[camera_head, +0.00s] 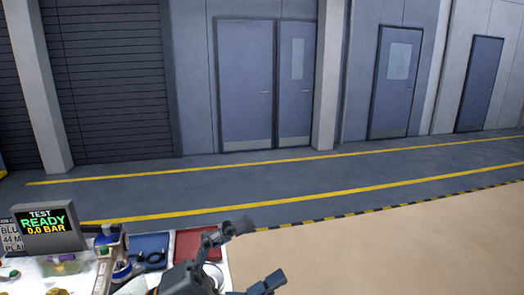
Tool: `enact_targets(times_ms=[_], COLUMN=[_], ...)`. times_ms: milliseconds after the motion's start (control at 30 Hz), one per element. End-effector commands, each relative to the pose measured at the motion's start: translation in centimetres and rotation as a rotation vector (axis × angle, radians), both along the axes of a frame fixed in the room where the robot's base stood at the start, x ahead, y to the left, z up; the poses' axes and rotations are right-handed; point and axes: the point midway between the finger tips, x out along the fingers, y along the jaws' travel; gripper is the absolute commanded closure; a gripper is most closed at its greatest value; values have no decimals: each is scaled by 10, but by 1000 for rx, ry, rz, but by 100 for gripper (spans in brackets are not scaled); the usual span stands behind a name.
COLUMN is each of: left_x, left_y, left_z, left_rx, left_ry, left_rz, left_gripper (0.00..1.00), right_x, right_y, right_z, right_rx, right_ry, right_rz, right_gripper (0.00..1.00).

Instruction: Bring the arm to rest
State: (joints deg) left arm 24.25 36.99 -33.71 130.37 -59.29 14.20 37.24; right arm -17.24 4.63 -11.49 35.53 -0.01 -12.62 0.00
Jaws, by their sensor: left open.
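My left gripper (256,254) shows at the bottom centre, at the right end of a white-topped bench (68,277). Its two dark fingers are spread wide apart and nothing is between them. One finger points up and to the right in front of the red tray (190,246), the other lies lower at the picture's bottom edge. The rest of the left arm is mostly cut off below. My right gripper is not in view.
A display (45,225) reading "TEST READY 0.0 BAR" stands at the bench's left. Open floor (400,245) lies to the right. Yellow lines, doors and a shutter (110,80) are far behind.

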Motion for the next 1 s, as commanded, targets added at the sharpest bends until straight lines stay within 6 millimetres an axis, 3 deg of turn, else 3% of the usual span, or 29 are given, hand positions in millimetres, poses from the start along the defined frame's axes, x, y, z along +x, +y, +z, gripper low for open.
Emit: enact_targets(times_ms=[67,167,267,300,400,467,600,700,800,1000], left_x=[23,57,80,85,80,68,18,-23,-63,-137], left_y=[26,72,119,136,170,185,205,210,210,203], left_z=[5,-14,-63,-88,-157,-199,-288,-332,-364,-401], left_rx=[-196,-391,-523,-555,-593,-590,-528,-461,-389,-243], left_ry=[141,346,591,693,944,1094,1434,1636,1804,2082], left_rz=[132,337,560,646,838,941,1131,1219,1274,1327], left_gripper=[11,11,11,11,11,11,11,11,11,11], right_x=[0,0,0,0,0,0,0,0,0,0], right_y=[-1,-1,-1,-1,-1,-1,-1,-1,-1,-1], right_z=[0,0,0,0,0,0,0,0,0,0], right_rx=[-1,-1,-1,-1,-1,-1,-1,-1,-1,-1], right_ry=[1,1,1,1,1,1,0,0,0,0], right_rz=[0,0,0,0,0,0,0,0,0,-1], right_gripper=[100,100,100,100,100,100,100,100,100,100])
